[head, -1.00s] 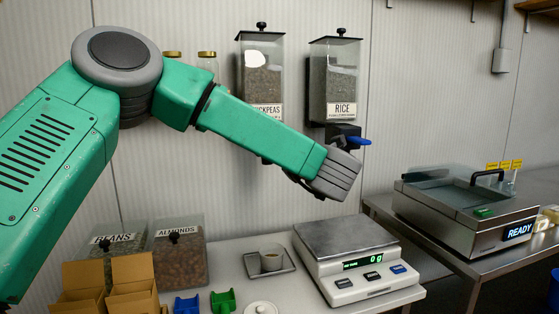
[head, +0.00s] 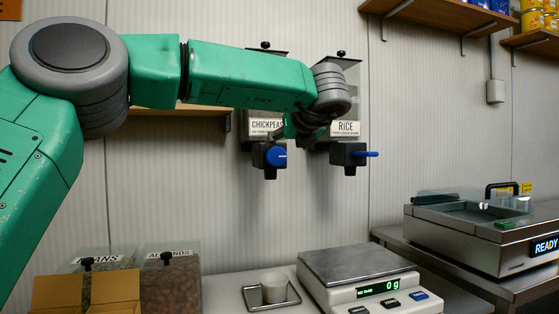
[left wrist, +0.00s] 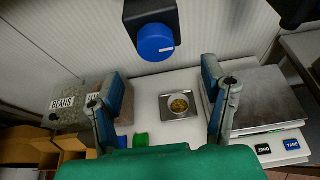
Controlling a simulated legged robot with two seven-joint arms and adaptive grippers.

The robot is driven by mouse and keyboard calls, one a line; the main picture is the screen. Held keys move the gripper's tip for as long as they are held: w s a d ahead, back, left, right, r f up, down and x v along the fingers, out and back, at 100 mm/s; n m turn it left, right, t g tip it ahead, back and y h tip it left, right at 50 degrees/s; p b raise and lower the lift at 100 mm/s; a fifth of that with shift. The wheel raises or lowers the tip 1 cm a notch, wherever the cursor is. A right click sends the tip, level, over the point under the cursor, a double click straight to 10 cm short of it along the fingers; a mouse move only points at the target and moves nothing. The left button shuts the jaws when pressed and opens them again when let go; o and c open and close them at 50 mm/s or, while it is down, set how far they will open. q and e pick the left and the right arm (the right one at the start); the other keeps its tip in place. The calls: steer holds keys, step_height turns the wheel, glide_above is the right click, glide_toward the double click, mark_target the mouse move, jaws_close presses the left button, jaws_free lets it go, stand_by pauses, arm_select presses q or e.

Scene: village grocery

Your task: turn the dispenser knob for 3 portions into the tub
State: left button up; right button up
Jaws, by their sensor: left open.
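The chickpeas dispenser (head: 264,126) hangs on the wall with a blue round knob (head: 276,156) on its black outlet. The knob also shows ahead in the left wrist view (left wrist: 155,42). A small pale tub (head: 274,287) stands on a metal tray (head: 291,298) below. In the left wrist view the tub (left wrist: 180,112) has yellowish-brown contents. My left gripper (head: 296,128) is beside the knob, partly hidden by its own wrist. In the left wrist view its fingers (left wrist: 163,72) are spread and empty, with the knob beyond them, apart. My right gripper is not in view.
The rice dispenser (head: 348,129) with its own blue knob (head: 367,154) hangs just right, close to my left wrist. A scale (head: 358,265) reading 0 g stands right of the tray. Bins of beans (head: 104,262) and almonds (head: 170,282) are at left.

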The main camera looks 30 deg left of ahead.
mark_target(277, 155)
arm_select(q)
steer(key=x, duration=0.5)
steer(key=s+x, duration=0.1)
steer(key=x, duration=0.2)
steer(key=shift+a, duration=0.3)
steer(key=shift+w+a+f, duration=0.15)
steer(key=shift+w+f, duration=0.1)
steer(key=shift+w, duration=0.25)
steer(key=shift+r, duration=0.1)
steer(key=shift+a, duration=0.1)
steer(key=c, duration=1.2)
